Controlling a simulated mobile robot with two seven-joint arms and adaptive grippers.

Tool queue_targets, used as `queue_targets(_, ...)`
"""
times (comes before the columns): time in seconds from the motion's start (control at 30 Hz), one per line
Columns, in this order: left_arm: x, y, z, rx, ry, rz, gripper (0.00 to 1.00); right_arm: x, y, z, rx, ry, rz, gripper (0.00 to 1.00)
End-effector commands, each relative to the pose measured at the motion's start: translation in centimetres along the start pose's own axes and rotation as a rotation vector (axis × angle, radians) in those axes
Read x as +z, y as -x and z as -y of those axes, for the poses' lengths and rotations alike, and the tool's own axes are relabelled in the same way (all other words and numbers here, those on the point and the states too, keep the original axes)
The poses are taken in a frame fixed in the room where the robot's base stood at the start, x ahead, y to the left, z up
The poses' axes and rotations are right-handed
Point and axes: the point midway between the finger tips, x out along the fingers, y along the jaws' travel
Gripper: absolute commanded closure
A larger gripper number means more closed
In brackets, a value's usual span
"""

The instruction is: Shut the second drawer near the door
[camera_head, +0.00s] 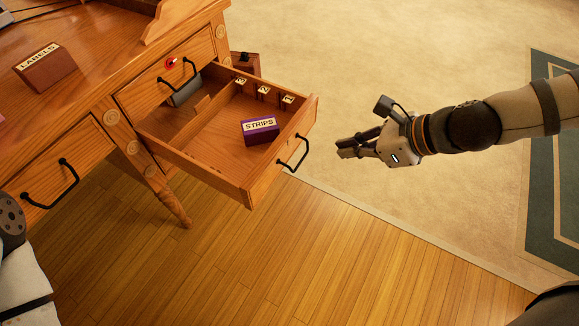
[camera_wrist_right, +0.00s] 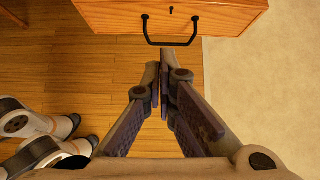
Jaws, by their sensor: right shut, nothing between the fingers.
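The open drawer (camera_head: 257,192) is pulled well out of the wooden desk, below a closed upper drawer (camera_head: 150,88). It has a black bow handle (camera_head: 294,154) on its front. A purple box labelled STRIPS (camera_head: 260,130) lies inside it. My right gripper (camera_head: 341,148) is shut and empty, apart from the drawer front and to the right of the handle. In the right wrist view, the drawer front (camera_wrist_right: 225,18) and its handle (camera_wrist_right: 172,42) are just beyond the shut fingertips. My left gripper is not in view.
Another closed drawer (camera_head: 60,175) with a black handle is at the left of the desk. A brown LABELS box (camera_head: 45,68) sits on the desktop. A desk leg (camera_head: 160,190) stands under the open drawer. The wood floor (camera_head: 290,260) and beige carpet (camera_head: 340,60) around the drawer are clear.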

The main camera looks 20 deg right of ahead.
Motion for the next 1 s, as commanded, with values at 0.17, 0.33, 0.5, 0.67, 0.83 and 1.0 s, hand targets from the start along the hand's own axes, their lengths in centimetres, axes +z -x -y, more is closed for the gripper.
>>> queue_targets(0.17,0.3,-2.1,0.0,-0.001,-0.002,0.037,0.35,-0.3,-2.1,0.1,0.001,-0.024,0.005,1.00)
queue_targets(0.33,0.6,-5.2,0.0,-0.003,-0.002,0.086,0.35,-0.5,-6.0,0.0,0.003,-0.020,0.003,1.00)
queue_targets(0.5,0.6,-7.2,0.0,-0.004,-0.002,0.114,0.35,-0.3,-9.5,0.1,0.001,-0.018,0.004,1.00)
queue_targets(0.67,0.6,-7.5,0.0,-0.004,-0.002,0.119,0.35,1.8,-11.4,0.2,-0.003,-0.014,0.011,1.00)
queue_targets(0.83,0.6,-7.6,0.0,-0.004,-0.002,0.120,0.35,3.1,-12.5,0.3,-0.004,-0.016,0.011,1.00)
queue_targets(1.0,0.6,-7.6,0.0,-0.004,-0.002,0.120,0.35,3.3,-12.7,0.3,-0.005,-0.019,0.012,1.00)
